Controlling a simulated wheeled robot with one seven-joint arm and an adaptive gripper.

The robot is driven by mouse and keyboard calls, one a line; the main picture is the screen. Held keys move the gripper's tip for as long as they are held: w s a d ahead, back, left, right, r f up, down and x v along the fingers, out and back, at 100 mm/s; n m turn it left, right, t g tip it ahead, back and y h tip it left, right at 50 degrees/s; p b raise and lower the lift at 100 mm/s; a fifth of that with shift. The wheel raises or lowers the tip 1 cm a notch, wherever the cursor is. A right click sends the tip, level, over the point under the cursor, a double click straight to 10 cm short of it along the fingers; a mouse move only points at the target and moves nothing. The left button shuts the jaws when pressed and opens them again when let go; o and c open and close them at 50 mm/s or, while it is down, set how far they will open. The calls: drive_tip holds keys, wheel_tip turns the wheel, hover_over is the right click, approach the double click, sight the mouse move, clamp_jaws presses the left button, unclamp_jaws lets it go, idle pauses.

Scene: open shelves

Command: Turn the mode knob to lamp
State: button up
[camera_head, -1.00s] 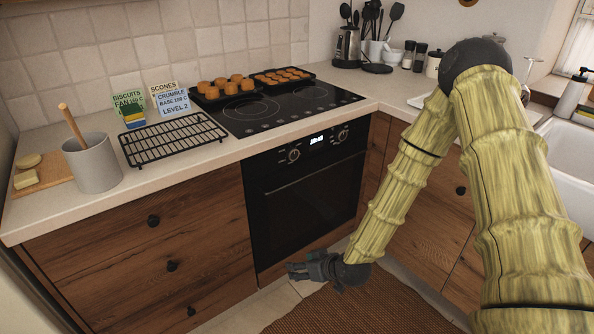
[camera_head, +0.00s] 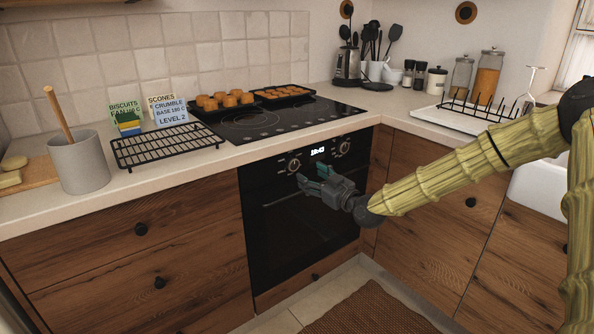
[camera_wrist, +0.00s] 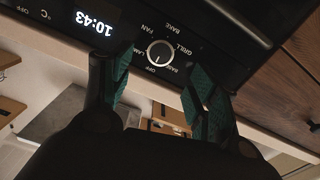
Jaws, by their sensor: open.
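The mode knob (camera_wrist: 160,53) is round and dark with a pale rim, with OFF, LAMP, FAN, BAKE and GRILL printed around it. It shows inverted in the wrist view; its small pale mark appears to face OFF. In the head view the mode knob (camera_head: 294,165) is the left one on the oven's black panel. My gripper (camera_head: 310,179) is in front of the panel, just below and right of this knob. In the wrist view my gripper (camera_wrist: 160,82) is open and empty, its green fingers on either side of the knob, apparently short of it.
A second knob (camera_head: 343,148) sits right of the lit clock (camera_head: 317,152), which reads 10:43. The oven door handle (camera_head: 296,195) runs below the panel. Above, the counter holds a wire rack (camera_head: 165,143), recipe cards, a grey crock (camera_head: 80,165) and baking trays on the hob.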

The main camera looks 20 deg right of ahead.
sight(295, 166)
drive_tip(key=x, duration=0.8)
drive_tip(key=shift+w+a+f+b, duration=0.1)
drive_tip(key=shift+w+b, duration=0.05)
drive_tip(key=shift+b, duration=0.25)
drive_tip(key=c, duration=1)
